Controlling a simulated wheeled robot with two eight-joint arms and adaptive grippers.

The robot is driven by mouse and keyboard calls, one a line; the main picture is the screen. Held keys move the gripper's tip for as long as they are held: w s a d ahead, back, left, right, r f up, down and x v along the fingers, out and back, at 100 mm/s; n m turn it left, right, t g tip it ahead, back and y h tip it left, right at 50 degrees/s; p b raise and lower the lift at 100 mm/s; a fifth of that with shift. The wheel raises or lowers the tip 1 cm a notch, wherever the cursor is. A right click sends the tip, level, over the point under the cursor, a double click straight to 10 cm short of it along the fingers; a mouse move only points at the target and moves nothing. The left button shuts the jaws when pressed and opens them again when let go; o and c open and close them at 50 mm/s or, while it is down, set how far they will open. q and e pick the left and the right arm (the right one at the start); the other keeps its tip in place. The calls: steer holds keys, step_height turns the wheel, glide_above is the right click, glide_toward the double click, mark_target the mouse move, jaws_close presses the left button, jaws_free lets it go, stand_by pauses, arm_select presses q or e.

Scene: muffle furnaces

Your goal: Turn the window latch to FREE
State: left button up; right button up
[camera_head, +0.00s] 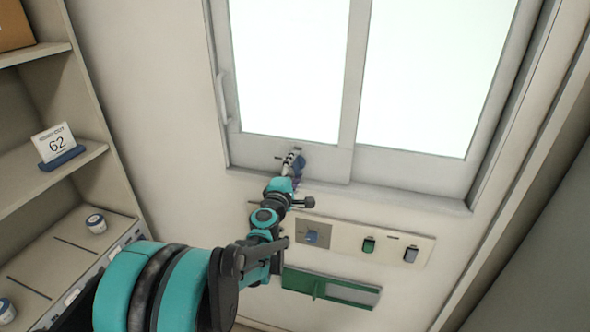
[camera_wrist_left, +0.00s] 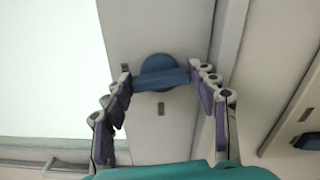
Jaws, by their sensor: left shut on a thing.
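The window (camera_head: 290,70) stands ahead with two bright panes in a grey frame. The window latch, a round blue base with a bar-shaped handle, sits on the lower frame of the window; it shows clearly in the left wrist view (camera_wrist_left: 160,75). My left gripper (camera_head: 292,163) is at the latch, and its fingers (camera_wrist_left: 163,78) are shut on the two ends of the handle. Small dark marks show on the frame on both sides of the latch. In the head view the gripper hides part of the latch. My right gripper is not in view.
Below the sill, a wall panel (camera_head: 340,240) carries several small coloured holders or switches. A green tray (camera_head: 330,287) is under it.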

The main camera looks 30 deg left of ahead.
arm_select(q)
steer(key=shift+m, duration=1.1)
steer(key=o, duration=1.2)
steer(key=shift+f, duration=0.1)
steer(key=shift+c, duration=0.2)
steer(key=v, duration=1.2)
